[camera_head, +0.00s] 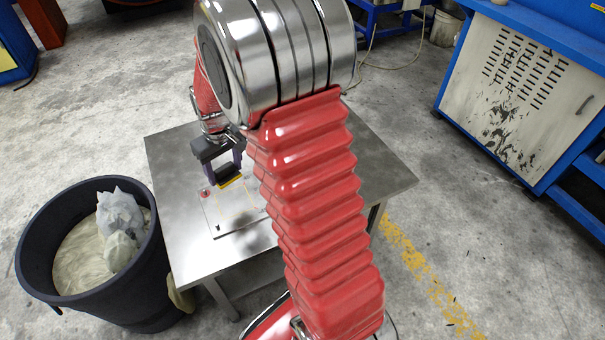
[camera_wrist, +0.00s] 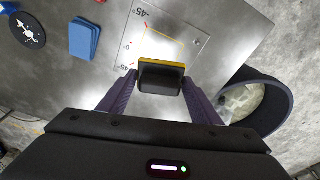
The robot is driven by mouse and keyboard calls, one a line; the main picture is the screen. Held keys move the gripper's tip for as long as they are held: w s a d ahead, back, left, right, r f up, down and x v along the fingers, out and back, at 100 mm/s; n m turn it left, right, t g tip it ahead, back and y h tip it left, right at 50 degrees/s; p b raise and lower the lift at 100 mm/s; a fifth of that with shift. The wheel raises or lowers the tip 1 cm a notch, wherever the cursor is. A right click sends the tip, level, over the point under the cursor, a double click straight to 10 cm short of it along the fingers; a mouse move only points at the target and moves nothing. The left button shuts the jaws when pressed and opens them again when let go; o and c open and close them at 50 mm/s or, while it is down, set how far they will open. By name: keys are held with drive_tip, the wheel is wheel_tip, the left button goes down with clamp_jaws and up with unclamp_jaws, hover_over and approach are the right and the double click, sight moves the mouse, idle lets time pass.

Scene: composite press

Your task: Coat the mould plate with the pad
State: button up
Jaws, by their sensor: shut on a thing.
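The mould plate (camera_head: 221,216) is a thin pale square lying on the steel table. In the wrist view the plate (camera_wrist: 178,32) shows angle marks, -45°, 0 and 45, along its border. My gripper (camera_wrist: 160,82) is shut on the pad (camera_wrist: 161,78), a black block with a yellow edge, held between the two purple fingers. In the head view my gripper (camera_head: 229,165) and the pad's yellow edge (camera_head: 231,181) are over the plate's far part. I cannot tell whether the pad touches the plate. My arm hides the plate's right side in the head view.
The steel table (camera_head: 375,165) is mostly bare on its right. A dark bin (camera_head: 40,225) with pale, crumpled contents stands at its left. Blue blocks (camera_wrist: 85,39) and a black disc (camera_wrist: 27,30) lie on the table in the wrist view. A blue machine (camera_head: 530,95) stands at right.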

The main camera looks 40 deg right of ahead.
drive_tip(key=s+d+f, duration=0.2)
drive_tip(key=s+d, duration=0.4)
drive_tip(key=d, duration=0.2)
drive_tip(key=s+d+f, duration=0.2)
drive_tip(key=s+d, duration=0.5)
drive_tip(key=d, duration=0.1)
drive_tip(key=shift+d+f, duration=0.15)
drive_tip(key=shift+f, duration=0.15)
drive_tip(key=shift+s+f, duration=0.1)
drive_tip(key=shift+f, duration=2.9)
drive_tip(key=shift+f, duration=0.35)
drive_tip(key=shift+f, duration=0.25)
wheel_tip(320, 180, up, 7)
idle(0.9)
